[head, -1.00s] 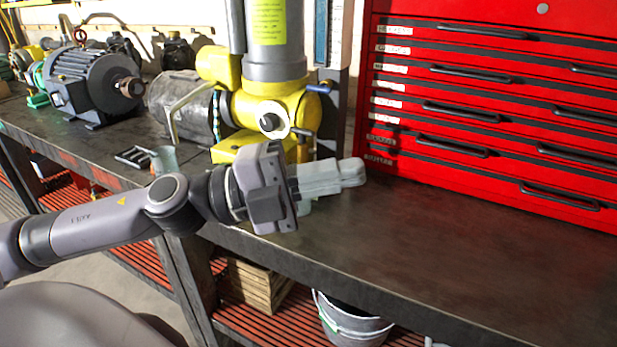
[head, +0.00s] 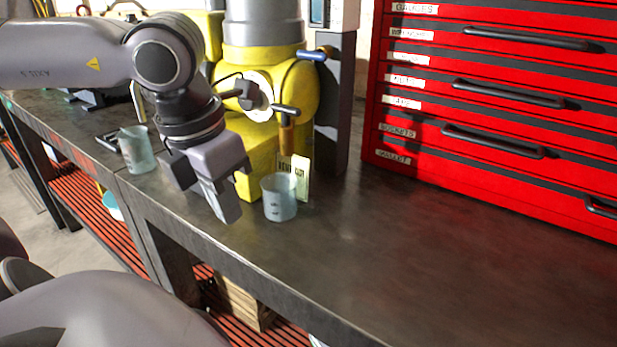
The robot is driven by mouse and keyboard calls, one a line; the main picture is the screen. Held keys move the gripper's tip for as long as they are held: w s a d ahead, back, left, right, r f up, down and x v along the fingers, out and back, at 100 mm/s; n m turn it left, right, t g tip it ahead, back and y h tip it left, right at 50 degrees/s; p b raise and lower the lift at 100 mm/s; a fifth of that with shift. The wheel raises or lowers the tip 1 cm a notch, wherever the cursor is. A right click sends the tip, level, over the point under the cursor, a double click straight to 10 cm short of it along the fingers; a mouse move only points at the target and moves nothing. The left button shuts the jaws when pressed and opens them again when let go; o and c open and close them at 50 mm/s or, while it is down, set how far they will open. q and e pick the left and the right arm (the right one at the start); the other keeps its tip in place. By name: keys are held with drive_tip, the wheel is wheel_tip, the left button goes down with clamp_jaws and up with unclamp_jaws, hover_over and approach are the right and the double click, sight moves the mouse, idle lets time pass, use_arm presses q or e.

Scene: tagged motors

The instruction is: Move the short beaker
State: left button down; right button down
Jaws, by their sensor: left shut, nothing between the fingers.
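A pale blue, translucent beaker (head: 279,198) stands upright on the dark workbench (head: 400,260), in front of the yellow machine. A similar beaker (head: 137,151) stands upright further left on the bench. I cannot tell for sure which of the two is the short one. My left gripper (head: 230,212) is shut and empty, pointing down just left of the right-hand beaker and apart from it. Its wrist is to the right of the left-hand beaker. My right gripper is not in view.
A yellow and grey machine (head: 262,165) stands behind the right-hand beaker, with a cream tag (head: 301,180) close by that beaker. A red drawer cabinet (head: 500,130) stands at the back right. The bench between the cabinet and the front edge is clear.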

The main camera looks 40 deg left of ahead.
use_arm(q)
drive_tip(key=p, duration=0.2)
approach(292, 189)
drive_tip(key=f, duration=0.2)
drive_tip(key=w+f, duration=0.1)
drive_tip(key=f, duration=0.2)
drive_tip(key=shift+w+f, duration=0.3)
drive_tip(key=shift+s+f, duration=0.1)
drive_tip(key=shift+f, duration=0.6)
drive_tip(key=shift+a+f+b, duration=0.1)
drive_tip(key=shift+b, duration=0.35)
drive_tip(key=shift+s, duration=0.1)
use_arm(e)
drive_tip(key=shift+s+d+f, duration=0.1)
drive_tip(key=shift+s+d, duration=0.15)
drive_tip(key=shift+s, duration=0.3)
